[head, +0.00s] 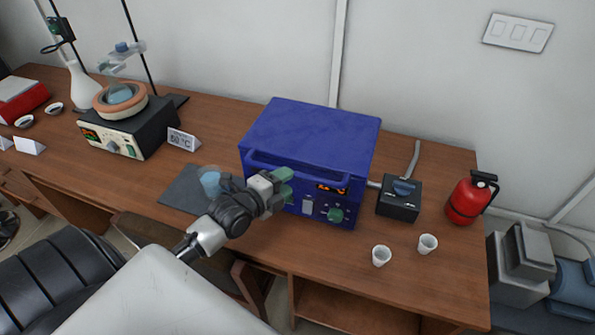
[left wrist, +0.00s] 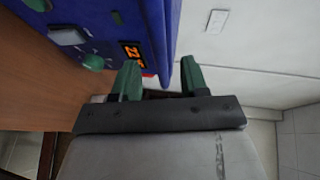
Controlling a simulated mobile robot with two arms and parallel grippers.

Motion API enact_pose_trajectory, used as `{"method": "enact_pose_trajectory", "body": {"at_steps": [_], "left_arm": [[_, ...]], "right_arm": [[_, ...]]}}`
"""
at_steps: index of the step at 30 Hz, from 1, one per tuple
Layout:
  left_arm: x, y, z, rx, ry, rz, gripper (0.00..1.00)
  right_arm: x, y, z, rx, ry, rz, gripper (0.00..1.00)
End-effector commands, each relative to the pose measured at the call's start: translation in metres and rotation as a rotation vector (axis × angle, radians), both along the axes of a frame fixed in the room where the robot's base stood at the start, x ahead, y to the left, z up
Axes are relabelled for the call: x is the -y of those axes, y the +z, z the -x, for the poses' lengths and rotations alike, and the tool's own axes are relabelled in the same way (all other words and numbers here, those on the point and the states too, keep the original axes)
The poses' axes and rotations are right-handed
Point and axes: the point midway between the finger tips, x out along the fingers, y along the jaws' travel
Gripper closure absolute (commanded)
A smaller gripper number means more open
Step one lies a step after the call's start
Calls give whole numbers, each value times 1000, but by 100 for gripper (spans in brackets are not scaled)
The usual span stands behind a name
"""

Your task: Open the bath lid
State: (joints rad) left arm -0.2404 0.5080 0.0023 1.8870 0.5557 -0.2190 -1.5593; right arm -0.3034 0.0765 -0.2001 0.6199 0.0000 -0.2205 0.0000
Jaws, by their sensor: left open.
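A blue box-shaped device (head: 312,135) stands on the bench, with a long blue handle bar (head: 300,172) across its upper front. Its front has a lit orange display, a green knob (head: 335,215) and a pale switch (head: 308,206). The lid looks shut. My left gripper (head: 284,184) is open at the front of the device, close to the bar. In the left wrist view, a blue edge (left wrist: 171,40) reaches down toward the gap between the green fingers (left wrist: 160,78); I cannot tell whether they touch it. My right gripper is not in view.
A black switch box (head: 399,200) and two white cups (head: 381,256) stand right of the device, with a red extinguisher (head: 470,198) at the bench's right end. A dark mat (head: 180,190) with a blue-filled beaker (head: 210,183) lies left. A heater (head: 130,128) stands farther left.

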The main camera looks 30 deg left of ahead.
Motion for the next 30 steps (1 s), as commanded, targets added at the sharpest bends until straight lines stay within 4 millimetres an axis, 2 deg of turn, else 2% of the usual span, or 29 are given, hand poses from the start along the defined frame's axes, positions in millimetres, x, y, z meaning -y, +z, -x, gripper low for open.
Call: {"method": "enact_pose_trajectory", "body": {"at_steps": [3,9,20,21,27,30], "left_arm": [[3,-1,-21,1,2,3,56],[6,-7,-41,0,1,2,56],[8,-9,-47,-1,0,0,56],[8,-9,-47,-1,0,0,57],[8,-9,-47,-1,0,0,88],[8,-9,-47,-1,1,1,100]], "right_arm": [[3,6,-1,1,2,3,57],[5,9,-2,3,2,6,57],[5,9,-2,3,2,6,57],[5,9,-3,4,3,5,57],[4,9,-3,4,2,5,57],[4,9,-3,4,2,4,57]]}}
